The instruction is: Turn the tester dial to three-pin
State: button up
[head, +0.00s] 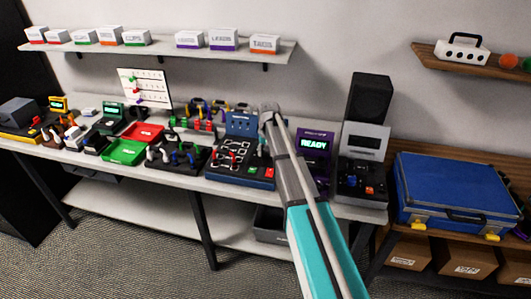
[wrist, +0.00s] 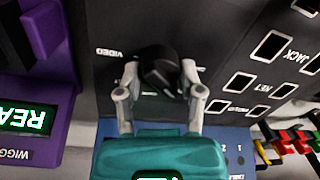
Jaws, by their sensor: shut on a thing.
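The tester is a dark panel with rectangular sockets (wrist: 237,82) in the wrist view; in the head view it is the dark box (head: 224,178) with a blue back panel. Its dial (wrist: 160,65) is a black knob near the panel's middle. My gripper (wrist: 158,80) has a finger on each side of the dial and is shut on it. The word VIDEO is readable left of the dial. The marking just below the dial is mostly covered, and I cannot tell which position the dial points to. In the head view my arm hides the dial.
A purple device with a lit READY screen (head: 315,144) stands close on the tester's right; it is at the left in the wrist view (wrist: 30,118). Colored plugs (wrist: 292,143) stand close by. A grey device (head: 362,165) and blue case (head: 455,188) are farther right.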

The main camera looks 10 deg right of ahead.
jog(key=shift+m, duration=0.6)
jog(key=shift+s, duration=0.1)
jog(key=o, duration=1.2)
jog(key=shift+c, duration=0.2)
jog(key=shift+n, duration=0.4)
